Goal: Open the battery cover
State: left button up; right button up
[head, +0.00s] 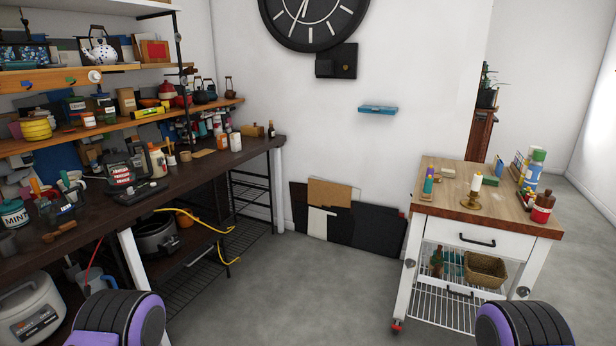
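No part can be clearly made out as a battery cover. A large black wall clock (313,18) with white marks and hands hangs at the top middle, its upper part cut off by the picture edge. A black box (337,62) with a small knob-like detail is on the wall just below the clock and overlaps its lower rim. Whether this box has a battery cover cannot be told. Rounded purple and black parts of my arms show at the bottom left and bottom right. Neither of my grippers is in view.
A dark workbench (205,165) crowded with jars and tools runs along the left, under loaded shelves (130,124). A wooden-topped white cart (500,207) stands right. A blue wall shelf (378,109) is above dark panels (365,230). The grey floor (300,290) between is clear.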

aim_at(322, 67)
jog(key=u, duration=0.25)
jog(key=i, duration=2.6)
jog(key=z, duration=0.35)
